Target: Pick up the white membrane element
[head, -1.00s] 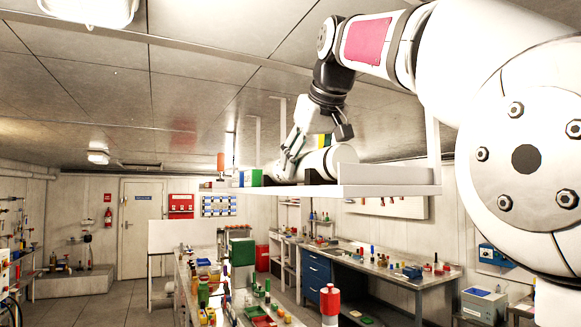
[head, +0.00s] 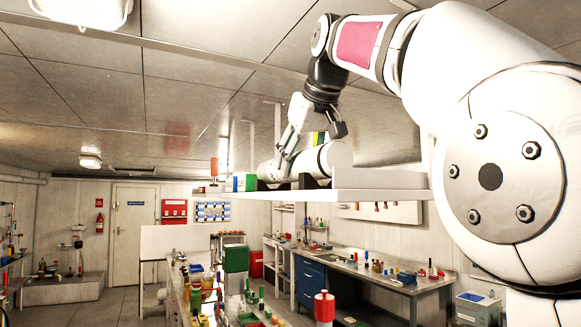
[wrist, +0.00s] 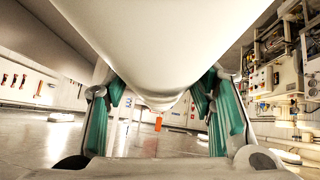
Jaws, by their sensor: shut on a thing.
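The white membrane element (head: 328,158) is a long, thick white cylinder at the high white shelf (head: 375,197) in the head view. It lies roughly level, just above dark supports (head: 308,181). Whether it still touches them I cannot tell. My gripper (head: 284,168) reaches down from above and is shut around it. In the wrist view the element (wrist: 160,50) fills the top middle, between the green finger pads of my gripper (wrist: 160,125). Its far part is hidden behind my gripper in the head view.
On the shelf, a green, white and blue block (head: 244,182) and an orange-topped item (head: 214,168) stand left of the element. A white box (head: 385,179) is at the right. The ceiling is close above. Crowded benches (head: 365,268) stand below.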

